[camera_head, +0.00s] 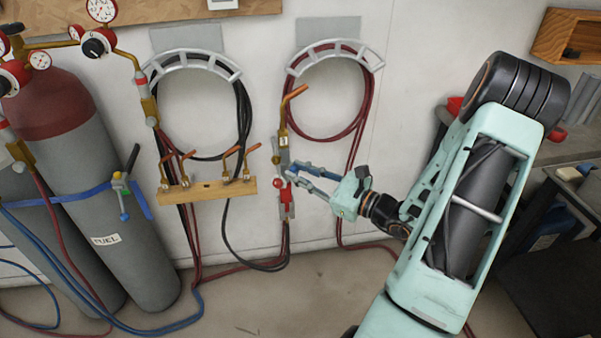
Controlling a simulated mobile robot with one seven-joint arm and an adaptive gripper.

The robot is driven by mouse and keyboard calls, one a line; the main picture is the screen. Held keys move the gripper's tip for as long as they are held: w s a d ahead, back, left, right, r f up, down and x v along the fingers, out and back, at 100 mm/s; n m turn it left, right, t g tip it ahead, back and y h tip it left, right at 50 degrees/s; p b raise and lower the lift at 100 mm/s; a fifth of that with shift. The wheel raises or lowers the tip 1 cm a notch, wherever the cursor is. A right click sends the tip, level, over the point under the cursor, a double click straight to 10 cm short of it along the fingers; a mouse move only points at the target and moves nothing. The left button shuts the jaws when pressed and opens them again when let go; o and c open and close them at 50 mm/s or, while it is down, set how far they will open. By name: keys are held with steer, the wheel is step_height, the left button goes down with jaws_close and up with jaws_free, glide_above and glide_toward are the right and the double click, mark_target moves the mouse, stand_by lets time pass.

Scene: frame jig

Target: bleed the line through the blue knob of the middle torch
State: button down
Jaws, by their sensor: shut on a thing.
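Other torch tips (230,160) stand in the wooden rack (208,189).
Coiled hoses hang on two wall hangers (190,57) (335,45). Two grey cylinders (75,150) with gauges and a blue strap stand at left. Hoses (185,322) lie along the floor. A dark bench (560,190) is at right, behind my arm. The middle floor is mostly clear.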

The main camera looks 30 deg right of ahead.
steer(key=shift+r+m+p, duration=0.1)
steer(key=shift+m+p, duration=0.2)
steer(key=shift+p, duration=0.1)
steer(key=m+p, duration=0.3)
steer(key=shift+r+m+p, duration=0.15)
steer(key=shift+m+p, duration=0.15)
steer(key=m+p, duration=0.4)
steer(key=m, duration=0.2)
steer(key=shift+d+p, duration=0.15)
steer(key=shift+p, duration=0.25)
steer(key=m+p, duration=0.1)
steer(key=m, duration=0.2)
steer(key=m+p, duration=0.2)
steer(key=m, duration=0.1)
steer(key=shift+w+f, duration=0.1)
steer(key=shift+f, duration=0.1)
steer(key=m+p, duration=0.1)
steer(key=m, duration=0.3)
steer(key=shift+f+m+p, duration=0.15)
steer(key=shift+m+p, duration=0.15)
steer(key=shift+p, duration=0.05)
steer(key=c, duration=1.8)
jaws_free()
steer(key=shift+o, duration=0.2)
